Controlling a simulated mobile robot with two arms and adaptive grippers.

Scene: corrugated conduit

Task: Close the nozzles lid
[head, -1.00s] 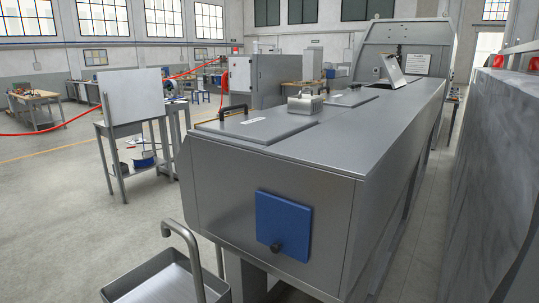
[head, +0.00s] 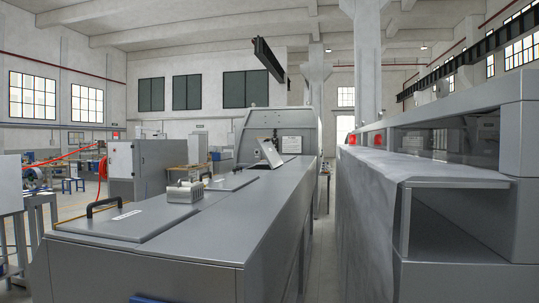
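A long grey machine (head: 200,228) runs away from me through the middle of the head view. A flat lid (head: 105,222) with a black handle (head: 104,206) lies on its near top and looks shut. A second flat lid (head: 231,182), also with a dark handle, lies further back and looks shut. Which of them is the nozzles lid I cannot tell. A tilted panel (head: 269,153) stands up near the far end of the machine top. Neither of my grippers shows in the view.
A small light-grey block (head: 185,192) sits on the machine top between the two lids. A second large grey machine (head: 460,215) stands on the right, with a narrow aisle between. A grey cabinet (head: 150,165) stands at the left, behind a red hose (head: 70,161). Open floor lies at the left.

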